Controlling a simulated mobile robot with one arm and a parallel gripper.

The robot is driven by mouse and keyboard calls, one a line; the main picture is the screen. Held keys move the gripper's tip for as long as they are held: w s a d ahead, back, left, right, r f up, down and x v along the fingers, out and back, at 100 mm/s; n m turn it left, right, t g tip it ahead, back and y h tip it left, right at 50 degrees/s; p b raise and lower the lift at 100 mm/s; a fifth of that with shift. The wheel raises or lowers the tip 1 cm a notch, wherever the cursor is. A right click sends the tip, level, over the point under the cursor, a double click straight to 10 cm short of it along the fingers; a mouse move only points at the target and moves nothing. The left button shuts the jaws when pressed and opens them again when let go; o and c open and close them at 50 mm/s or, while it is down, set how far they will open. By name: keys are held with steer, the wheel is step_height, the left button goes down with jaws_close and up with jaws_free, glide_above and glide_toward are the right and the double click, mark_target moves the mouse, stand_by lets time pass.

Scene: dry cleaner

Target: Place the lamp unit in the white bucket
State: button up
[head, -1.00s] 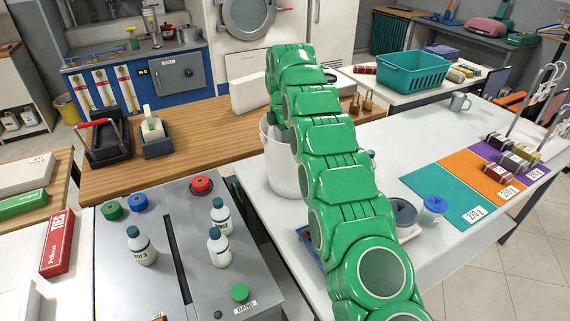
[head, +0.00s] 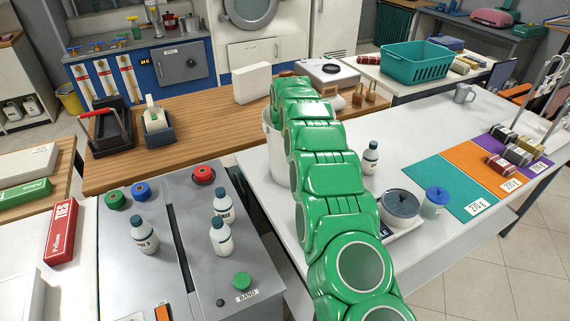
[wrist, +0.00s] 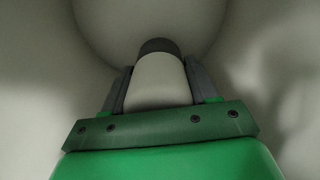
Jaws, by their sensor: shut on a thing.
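The white bucket (head: 278,158) stands on the white table, partly hidden behind my green arm in the head view. My gripper is hidden there by the arm, whose far end is at the bucket's mouth. In the wrist view my gripper (wrist: 157,84) is shut on a pale, rounded thing with a dark end, which I take to be the lamp unit (wrist: 157,82). Pale curved walls and a round floor surround it, seemingly the bucket's inside. I cannot tell whether the lamp unit touches the floor.
A grey counter (head: 190,265) with several bottles is at left. The wooden table (head: 200,145) lies behind the bucket.

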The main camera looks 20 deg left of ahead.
steer(key=shift+f, duration=0.9)
steer(key=o, duration=1.2)
steer(key=shift+f, duration=0.1)
step_height(320, 180, up, 12)
steer(key=shift+r, duration=0.15)
